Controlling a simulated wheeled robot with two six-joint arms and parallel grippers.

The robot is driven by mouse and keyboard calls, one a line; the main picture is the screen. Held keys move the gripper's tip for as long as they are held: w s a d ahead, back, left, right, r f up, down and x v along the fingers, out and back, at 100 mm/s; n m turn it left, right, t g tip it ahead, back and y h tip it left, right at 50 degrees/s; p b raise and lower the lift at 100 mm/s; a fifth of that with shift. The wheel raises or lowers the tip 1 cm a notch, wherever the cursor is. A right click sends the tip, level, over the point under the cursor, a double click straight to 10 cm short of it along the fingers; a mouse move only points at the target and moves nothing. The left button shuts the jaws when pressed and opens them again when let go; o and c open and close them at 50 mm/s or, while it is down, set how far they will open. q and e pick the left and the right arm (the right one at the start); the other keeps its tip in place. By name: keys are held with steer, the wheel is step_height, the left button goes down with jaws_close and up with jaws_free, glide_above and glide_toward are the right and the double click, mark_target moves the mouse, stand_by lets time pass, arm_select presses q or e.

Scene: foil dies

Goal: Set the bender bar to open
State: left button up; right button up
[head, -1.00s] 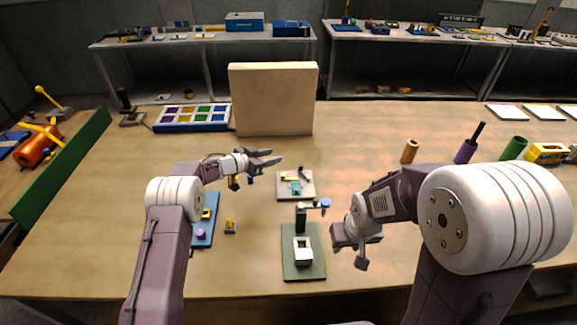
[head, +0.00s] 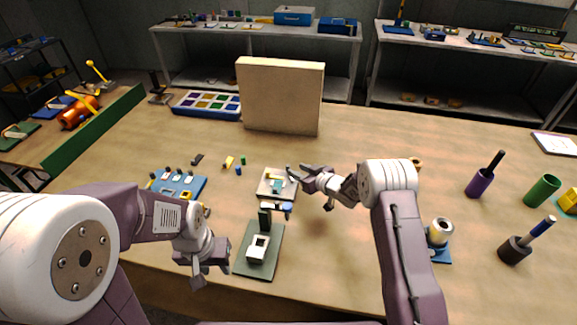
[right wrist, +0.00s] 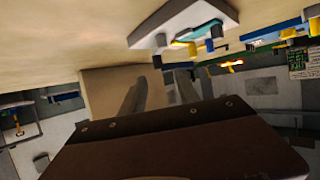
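A small device on a pale plate (head: 268,191), with teal and dark parts on top, sits mid-table. I take it for the bender, but its bar is too small to read clearly. The plate also shows at the top of the right wrist view (right wrist: 165,28), with teal, yellow and blue parts. My right gripper (head: 312,186) is just right of this plate, fingers apart and nothing between them. Its two fingers (right wrist: 160,92) show apart in the right wrist view. My left gripper (head: 208,266) is open and empty, left of a green-based device.
A blue board (head: 190,190) lies left. A beige block (head: 280,95) stands behind. Purple (head: 480,182) and green (head: 541,190) cups stand right.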

mark_target(288, 165)
steer(key=x, duration=0.7)
steer(key=shift+w+a+f, duration=0.1)
steer(key=shift+w, duration=0.2)
steer(key=shift+c, duration=0.3)
jaws_close()
